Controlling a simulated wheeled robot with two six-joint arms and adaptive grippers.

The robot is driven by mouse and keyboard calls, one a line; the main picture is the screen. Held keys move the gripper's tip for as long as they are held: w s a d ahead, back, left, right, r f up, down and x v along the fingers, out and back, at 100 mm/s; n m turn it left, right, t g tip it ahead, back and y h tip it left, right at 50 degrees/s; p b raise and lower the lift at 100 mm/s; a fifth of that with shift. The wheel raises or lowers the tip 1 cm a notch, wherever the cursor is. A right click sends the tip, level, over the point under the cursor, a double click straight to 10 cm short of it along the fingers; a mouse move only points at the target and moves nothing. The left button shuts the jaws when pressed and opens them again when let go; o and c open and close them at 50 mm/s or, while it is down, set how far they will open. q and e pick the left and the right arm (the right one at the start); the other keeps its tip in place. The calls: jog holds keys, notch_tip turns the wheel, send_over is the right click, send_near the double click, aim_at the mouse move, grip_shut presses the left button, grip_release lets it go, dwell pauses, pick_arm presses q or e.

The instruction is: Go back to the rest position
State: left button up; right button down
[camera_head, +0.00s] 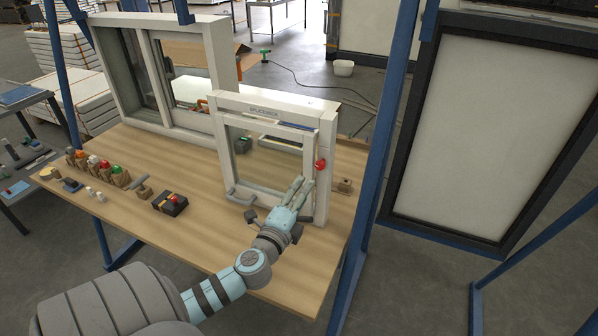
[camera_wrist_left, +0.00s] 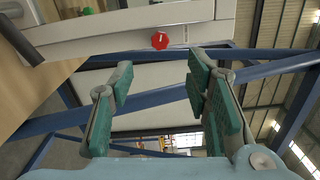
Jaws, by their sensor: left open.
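My left gripper (camera_head: 298,184) is in front of the lower right part of a small white window frame (camera_head: 320,190) on the wooden table. In the left wrist view the two green-padded fingers of the left gripper (camera_wrist_left: 160,82) stand apart with nothing between them. A red knob (camera_head: 320,165) sits on the right side of the frame, just above and right of the fingers. It also shows in the left wrist view (camera_wrist_left: 160,40), beyond the fingertips. My right gripper is not in view.
A larger white window frame (camera_head: 195,128) stands behind on the table (camera_head: 215,235). Blue posts (camera_head: 383,130) rise at the right.

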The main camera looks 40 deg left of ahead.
pick_arm(q)
jog(key=shift+v, duration=1)
